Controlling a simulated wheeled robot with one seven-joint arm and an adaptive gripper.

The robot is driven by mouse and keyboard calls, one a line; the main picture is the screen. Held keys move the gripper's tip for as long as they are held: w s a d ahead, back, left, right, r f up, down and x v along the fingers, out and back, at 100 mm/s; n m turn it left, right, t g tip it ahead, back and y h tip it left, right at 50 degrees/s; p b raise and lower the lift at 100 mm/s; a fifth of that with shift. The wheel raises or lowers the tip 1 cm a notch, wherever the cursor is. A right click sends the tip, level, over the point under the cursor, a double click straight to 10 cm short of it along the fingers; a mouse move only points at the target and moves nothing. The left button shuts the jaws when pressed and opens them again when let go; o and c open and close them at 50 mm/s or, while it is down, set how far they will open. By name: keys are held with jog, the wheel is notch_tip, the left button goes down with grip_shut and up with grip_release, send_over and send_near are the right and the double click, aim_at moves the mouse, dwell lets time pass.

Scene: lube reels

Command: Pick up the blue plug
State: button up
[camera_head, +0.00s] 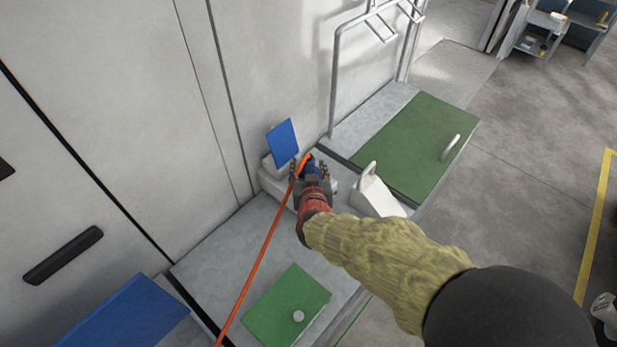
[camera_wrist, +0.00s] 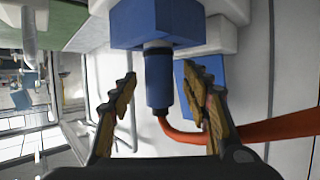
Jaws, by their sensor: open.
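The blue plug (camera_wrist: 158,82) is a short cylinder in the wrist view, with an orange-red cable (camera_wrist: 265,130) leaving its end and running right. Its other end meets a blue block-shaped socket (camera_wrist: 150,22) on a white housing. My gripper (camera_wrist: 161,76) is open, with one toothed finger on each side of the plug. There are gaps between plug and fingers in this view. In the head view my gripper (camera_head: 313,176) is at the white housing by the wall and hides most of the plug.
A tilted blue panel (camera_head: 282,142) stands beside the gripper. A white wedge-shaped piece with a handle (camera_head: 375,195) is close on the right. Green plates (camera_head: 287,305) lie on the grey platform. The cable (camera_head: 255,268) hangs toward the lower left. The wall is directly behind.

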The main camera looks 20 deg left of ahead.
jog(key=shift+w+a+f, duration=0.15)
jog(key=shift+w+a, duration=0.15)
jog(key=shift+w, duration=0.25)
jog(key=shift+c, duration=0.4)
jog(key=c, duration=1.1)
grip_shut()
